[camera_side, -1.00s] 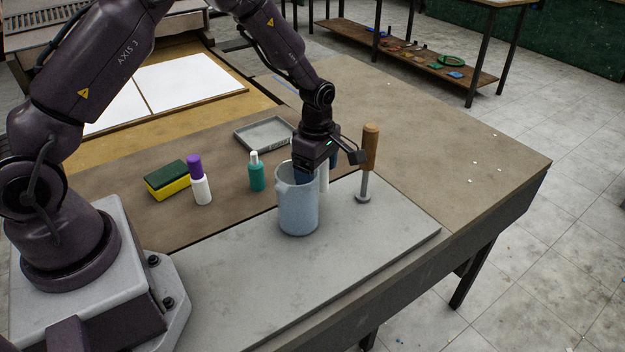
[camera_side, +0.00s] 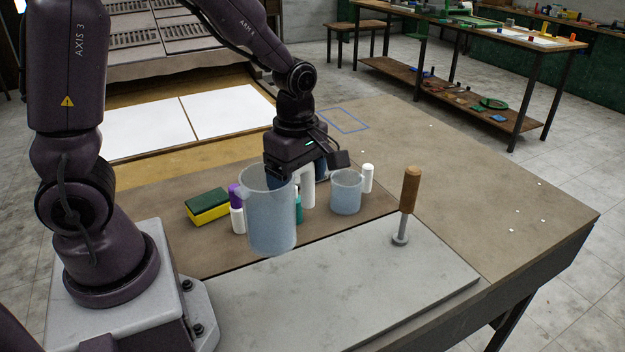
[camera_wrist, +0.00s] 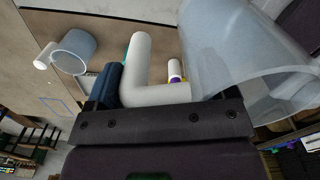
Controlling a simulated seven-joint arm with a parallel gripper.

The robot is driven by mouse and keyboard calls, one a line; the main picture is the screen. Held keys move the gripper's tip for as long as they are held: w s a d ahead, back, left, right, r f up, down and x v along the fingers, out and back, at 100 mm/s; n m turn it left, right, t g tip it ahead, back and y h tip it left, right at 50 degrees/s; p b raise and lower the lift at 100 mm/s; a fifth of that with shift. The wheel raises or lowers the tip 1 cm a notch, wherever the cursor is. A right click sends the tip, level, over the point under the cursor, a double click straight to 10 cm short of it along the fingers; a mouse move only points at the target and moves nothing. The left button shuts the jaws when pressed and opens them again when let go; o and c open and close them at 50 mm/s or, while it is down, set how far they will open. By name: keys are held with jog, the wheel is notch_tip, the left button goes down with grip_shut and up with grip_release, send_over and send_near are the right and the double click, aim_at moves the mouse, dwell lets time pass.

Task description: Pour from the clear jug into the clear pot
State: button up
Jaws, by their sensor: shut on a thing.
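The clear jug (camera_side: 270,222) is a tall bluish see-through vessel with a white handle (camera_side: 308,188). It looks upright and raised above the grey board. My gripper (camera_side: 299,172) is shut on this handle; the handle (camera_wrist: 142,75) and the jug wall (camera_wrist: 235,60) fill much of the wrist view. The clear pot (camera_side: 346,192) is shorter and stands on the table right of the jug and gripper, apart from them. A white upright piece (camera_side: 368,178), seemingly its handle, is beside it. The pot also shows at upper left in the wrist view (camera_wrist: 75,52). I cannot see contents.
A wooden-handled tool (camera_side: 408,205) stands upright on the grey board (camera_side: 350,285). A yellow-green sponge (camera_side: 207,207), a purple-capped bottle (camera_side: 237,212) and a partly hidden green bottle (camera_side: 299,208) are behind the jug. The table's right side is clear.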

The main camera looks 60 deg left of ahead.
jog(key=w+a+m+t+h, duration=0.2)
jog(key=w+m+t, duration=0.1)
jog(key=w, duration=0.5)
jog(key=w+a+f+m+t+h, duration=0.1)
jog(key=w+a+m+t+h, duration=0.2)
jog(key=w, duration=0.6)
jog(key=w+a+f+m+t+h, duration=0.1)
jog(key=w+a+m+t+h, duration=0.1)
jog(key=w+m, duration=0.4)
jog(key=w, duration=0.2)
jog(key=shift+w+a+t+h, duration=0.3)
jog(key=shift+w+a+t, duration=0.05)
jog(key=shift+t, duration=0.05)
jog(key=shift+s+a+r+t+h, duration=1.1)
jog(key=shift+s+r+t+h, duration=0.25)
jog(key=shift+t, duration=0.25)
dwell(3.4)
